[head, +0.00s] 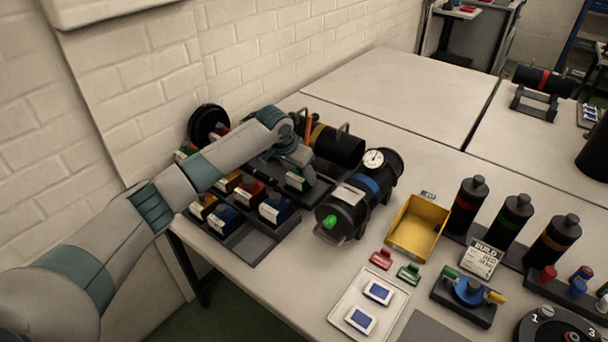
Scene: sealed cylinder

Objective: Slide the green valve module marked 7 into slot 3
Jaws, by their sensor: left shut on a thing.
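My left gripper (294,166) reaches in from the left over the dark module rack (252,243). It is shut on a small block with a pale label and some green (297,180), at the rack's right side. The number on the block is too small to read, and the gripper partly hides it. I cannot tell whether the block is seated in the rack or just above it. Red, blue and yellow modules stand in the rack, and its front right place is empty. Slot numbers on the rack cannot be read. My right gripper is not in view.
A yellow bin (418,227), bottles and a round dial marked 1 and 3 (560,328) are further right.

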